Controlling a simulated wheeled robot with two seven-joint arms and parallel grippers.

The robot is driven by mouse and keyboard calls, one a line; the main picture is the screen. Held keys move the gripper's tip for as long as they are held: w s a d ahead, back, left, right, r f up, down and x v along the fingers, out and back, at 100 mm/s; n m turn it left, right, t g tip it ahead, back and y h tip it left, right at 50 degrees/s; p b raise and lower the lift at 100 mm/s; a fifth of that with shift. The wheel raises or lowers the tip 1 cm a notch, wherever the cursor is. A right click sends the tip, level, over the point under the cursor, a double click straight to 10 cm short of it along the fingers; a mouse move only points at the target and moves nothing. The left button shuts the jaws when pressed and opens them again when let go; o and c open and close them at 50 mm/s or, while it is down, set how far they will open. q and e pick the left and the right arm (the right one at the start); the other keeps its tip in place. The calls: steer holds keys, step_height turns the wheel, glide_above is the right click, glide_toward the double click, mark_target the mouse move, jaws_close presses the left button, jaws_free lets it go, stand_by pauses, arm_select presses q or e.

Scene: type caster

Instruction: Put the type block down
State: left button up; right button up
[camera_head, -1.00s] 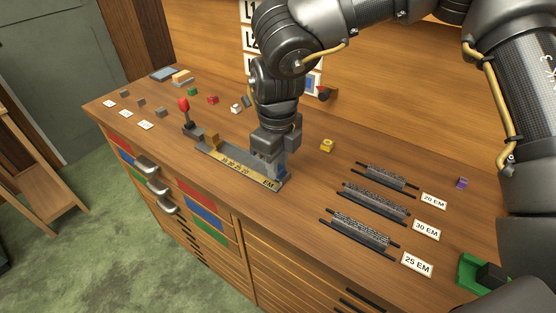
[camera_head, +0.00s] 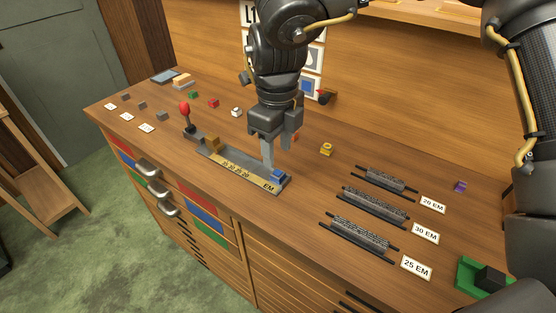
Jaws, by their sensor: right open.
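A small blue block (camera_head: 278,175) sits at the right end of the long grey metal caster with a brass scale (camera_head: 235,168). I take the blue block to be the type block; its face is too small to read. My right gripper (camera_head: 278,152) is open and empty just above and behind the blue block, fingers pointing down. The block shows clear of the fingers. My left gripper is not in view.
A yellow block (camera_head: 327,149) stands right of the gripper. Dark racks labelled 20 EM, 30 EM (camera_head: 375,202) and 25 EM lie to the right. Several small coloured blocks are at the back left. A green object (camera_head: 470,279) is at front right.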

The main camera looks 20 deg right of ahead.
mark_target(278, 172)
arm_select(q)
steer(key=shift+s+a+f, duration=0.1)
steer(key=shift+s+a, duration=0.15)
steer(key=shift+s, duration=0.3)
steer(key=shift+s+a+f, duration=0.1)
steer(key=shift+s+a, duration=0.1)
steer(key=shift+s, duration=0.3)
arm_select(e)
step_height(278, 172, up, 7)
steer(key=shift+r, duration=0.2)
